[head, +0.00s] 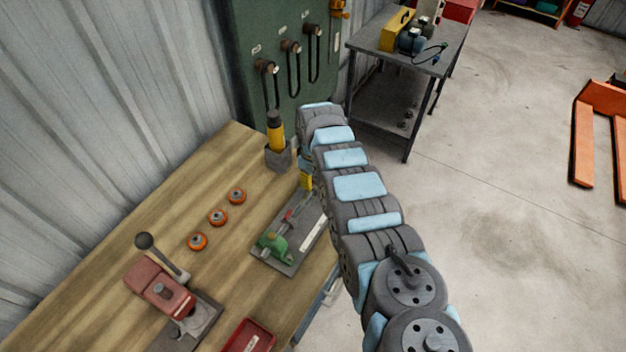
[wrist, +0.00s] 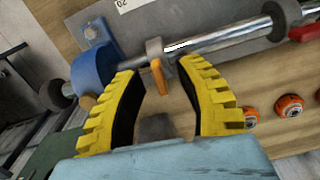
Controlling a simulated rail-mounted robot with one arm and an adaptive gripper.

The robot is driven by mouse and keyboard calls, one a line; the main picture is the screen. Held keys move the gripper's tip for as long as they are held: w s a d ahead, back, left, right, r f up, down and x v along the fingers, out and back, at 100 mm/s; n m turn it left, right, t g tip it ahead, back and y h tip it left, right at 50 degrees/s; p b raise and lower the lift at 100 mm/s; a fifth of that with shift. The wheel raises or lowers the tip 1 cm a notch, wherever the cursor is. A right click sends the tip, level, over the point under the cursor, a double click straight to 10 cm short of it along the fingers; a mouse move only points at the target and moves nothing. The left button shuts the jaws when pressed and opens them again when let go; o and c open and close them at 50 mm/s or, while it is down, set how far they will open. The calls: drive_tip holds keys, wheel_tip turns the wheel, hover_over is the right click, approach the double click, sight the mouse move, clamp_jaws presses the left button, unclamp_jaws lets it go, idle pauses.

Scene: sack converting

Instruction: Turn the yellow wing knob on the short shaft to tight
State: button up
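In the wrist view, a yellow-orange wing knob (wrist: 158,77) hangs edge-on below a grey collar (wrist: 154,48) on a metal shaft (wrist: 215,40). My gripper (wrist: 160,68) is open, with one yellow ribbed finger on each side of the knob. The fingers look apart from it; I cannot tell its exact depth between the tips. A blue block (wrist: 94,62) with a small tan knob (wrist: 88,102) stands left of the collar. In the head view, my gripper (head: 306,181) shows only as a bit of yellow beside my arm, at the fixture plate (head: 286,262). My arm hides the wing knob there.
A red piece (wrist: 305,33) sits along the shaft.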

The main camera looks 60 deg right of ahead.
clamp_jaws()
